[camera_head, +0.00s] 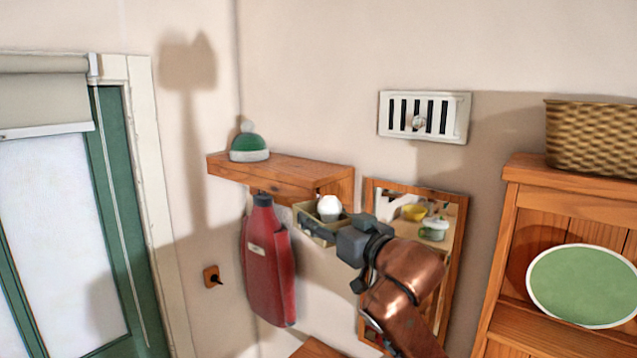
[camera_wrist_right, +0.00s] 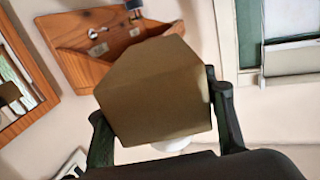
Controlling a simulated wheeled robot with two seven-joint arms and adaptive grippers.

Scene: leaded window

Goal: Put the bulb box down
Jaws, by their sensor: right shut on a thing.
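The bulb box (camera_head: 301,213) is an open-topped tan box with a white bulb (camera_head: 329,207) showing at its top. In the head view it is in the air, in front of the wall and beside the right end of the small wooden shelf. My right gripper (camera_head: 322,232) is shut on the box. In the right wrist view the box (camera_wrist_right: 158,88) fills the space between the fingers (camera_wrist_right: 157,100), and part of the white bulb (camera_wrist_right: 172,145) shows below it. The box hides much of the scene behind it there. My left gripper is not in view.
The wooden shelf (camera_head: 280,170) holds a green and white bobble hat (camera_head: 249,146). A red item (camera_head: 268,265) hangs below it. A wood-framed mirror (camera_head: 456,219) is behind my right arm. A wooden cupboard (camera_head: 510,215) with a basket (camera_head: 590,138) stands right.

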